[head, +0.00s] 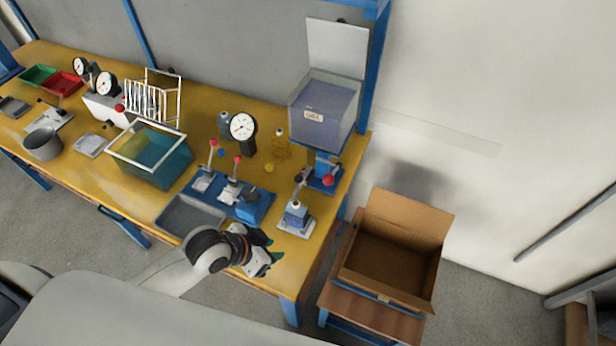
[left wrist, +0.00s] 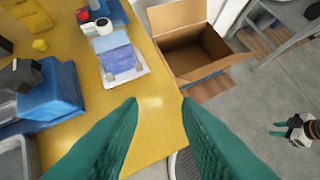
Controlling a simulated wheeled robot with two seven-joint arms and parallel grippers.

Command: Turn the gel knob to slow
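The gel tank (head: 322,108), a clear bin of bluish gel with a label, stands at the bench's right end. A blue outlet stand (head: 325,165) with a red ball knob (head: 327,181) sits below it. I cannot read any slow mark or knob setting. My left gripper (head: 272,256) is open and empty over the bench's front edge, apart from the stand. Its green fingers (left wrist: 160,125) are spread in the left wrist view, where a red knob (left wrist: 83,15) shows at upper left. My right gripper (left wrist: 279,129) shows small over the floor, fingers apart, empty.
A small blue-and-white fixture (head: 296,218) stands between my left gripper and the outlet. A blue lever station (head: 230,193) and grey tray (head: 190,214) lie to the left. An open cardboard box (head: 385,265) stands right of the bench. The bench's front right corner is clear.

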